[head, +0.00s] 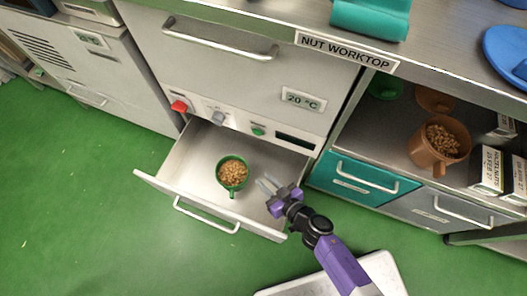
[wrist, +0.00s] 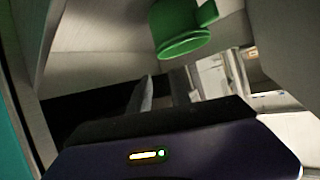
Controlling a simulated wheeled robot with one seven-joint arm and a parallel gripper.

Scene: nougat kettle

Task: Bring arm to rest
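My gripper (head: 268,186) is over the right side of an open white drawer (head: 196,150). Its two fingers are apart in the head view and hold nothing. A green cup (head: 233,186) filled with nuts stands upright in the drawer, to the left of my fingertips and apart from them. In the wrist view the green cup (wrist: 181,28) shows at the top, beyond the gripper's fingers (wrist: 165,95).
The nut worktop (head: 440,52) is above right. The open shelf below it holds a brown jug (head: 439,143) of nuts and hazelnut boxes (head: 490,170). A closed teal drawer (head: 352,182) is right of my gripper. Green floor (head: 100,220) is free at left.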

